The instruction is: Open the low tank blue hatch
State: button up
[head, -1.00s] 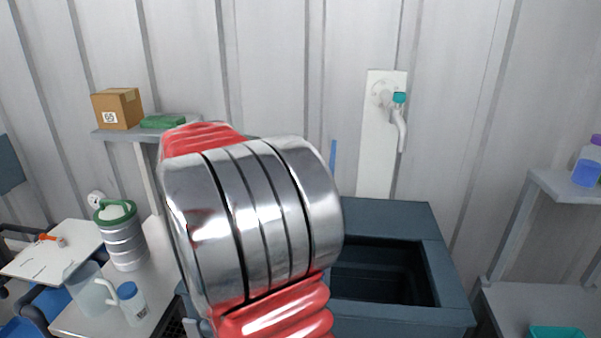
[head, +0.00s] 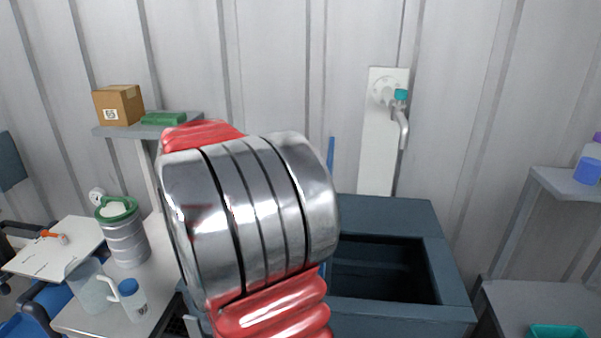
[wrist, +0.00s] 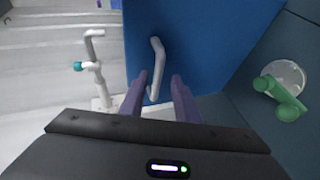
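The blue hatch panel (wrist: 205,45) fills the upper middle of the wrist view. A pale bar handle (wrist: 157,65) is fixed to it. In the head view the hatch shows as a thin blue strip (head: 331,160), nearly edge-on and upright above the dark low tank (head: 400,320). The tank's opening (head: 385,270) is uncovered and looks dark inside. My gripper (wrist: 160,82) has its two purple fingers apart, with the handle's lower end between them and visible gaps beside it. Whether a finger touches the handle cannot be told. My arm hides the gripper and part of the tank in the head view.
A wall tap with a teal part (head: 400,95) is behind the tank; it also shows in the wrist view (wrist: 95,65). A green fitting (wrist: 280,98) is at the right there. A bench with a canister (head: 125,240) stands left, a shelf (head: 570,188) right.

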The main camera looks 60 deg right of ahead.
jog(key=v, duration=1.4)
jog(key=shift+f, duration=0.2)
jog(key=w+a+f+n+t+y, duration=0.1)
jog(key=a+f+n+t+y, duration=0.2)
jog(key=f, duration=0.5)
jog(key=w+a+f+n+t+y, duration=0.1)
jog(key=a+f+n+t, duration=0.35)
jog(key=f, duration=0.35)
jog(key=s+a+n+t+y, duration=0.1)
jog(key=s+a+t+y, duration=0.2)
jog(key=a, duration=0.9)
jog(key=s+a+f+n+t+y, duration=0.1)
jog(key=s+a+t, duration=0.4)
jog(key=a, duration=0.7)
jog(key=shift+s+n+y, duration=0.45)
jog(key=shift+s+y, duration=0.4)
jog(key=shift+y, duration=0.15)
